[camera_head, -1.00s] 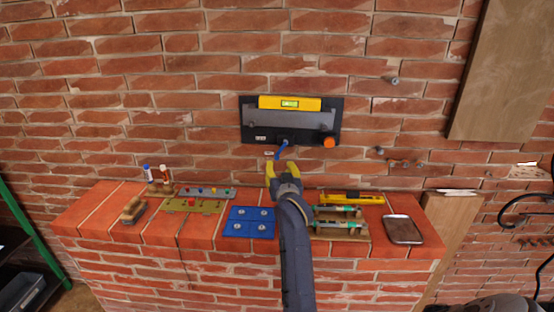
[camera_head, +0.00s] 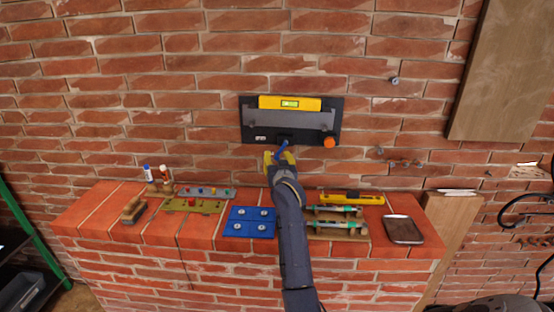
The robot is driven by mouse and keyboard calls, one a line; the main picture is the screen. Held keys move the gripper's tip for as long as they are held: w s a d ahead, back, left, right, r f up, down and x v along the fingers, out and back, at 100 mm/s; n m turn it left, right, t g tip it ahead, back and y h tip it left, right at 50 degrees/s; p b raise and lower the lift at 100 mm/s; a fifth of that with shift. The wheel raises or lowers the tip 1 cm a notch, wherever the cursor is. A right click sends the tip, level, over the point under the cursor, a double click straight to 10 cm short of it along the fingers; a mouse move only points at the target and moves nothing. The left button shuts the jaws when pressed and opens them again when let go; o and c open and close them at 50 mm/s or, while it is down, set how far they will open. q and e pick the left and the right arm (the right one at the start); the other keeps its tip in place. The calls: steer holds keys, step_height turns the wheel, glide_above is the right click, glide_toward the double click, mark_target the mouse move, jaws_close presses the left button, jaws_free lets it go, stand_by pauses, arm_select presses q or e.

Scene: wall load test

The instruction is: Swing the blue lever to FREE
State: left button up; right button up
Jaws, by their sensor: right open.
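The blue lever (camera_head: 282,148) is a short bar at the lower edge of a dark wall panel (camera_head: 247,125). It slants down and to the left from its pivot. My right gripper (camera_head: 279,158), with yellow fingers, is open just below the panel. Its fingers lie at either side of the lever's lower end, and I cannot tell whether they touch it. The FREE marking is too small to read. My left gripper is not in view.
A yellow level (camera_head: 290,103) sits on the panel, with an orange knob (camera_head: 329,143) at its lower right. The brick ledge below holds a blue plate (camera_head: 250,222), green boards, a tool rack and a dark tray (camera_head: 403,229). The wall around the panel is mostly clear.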

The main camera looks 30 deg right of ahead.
jaws_close()
steer(key=shift+s+d+f+n+g, duration=0.15)
steer(key=shift+s+d+n, duration=0.1)
steer(key=shift+n, duration=0.35)
steer(key=shift+s+d+f+n+g, duration=0.1)
steer(key=shift+d+n+g, duration=0.1)
steer(key=shift+n, duration=0.4)
steer(key=c, duration=0.8)
jaws_free()
steer(key=o, duration=0.8)
steer(key=v, duration=1.2)
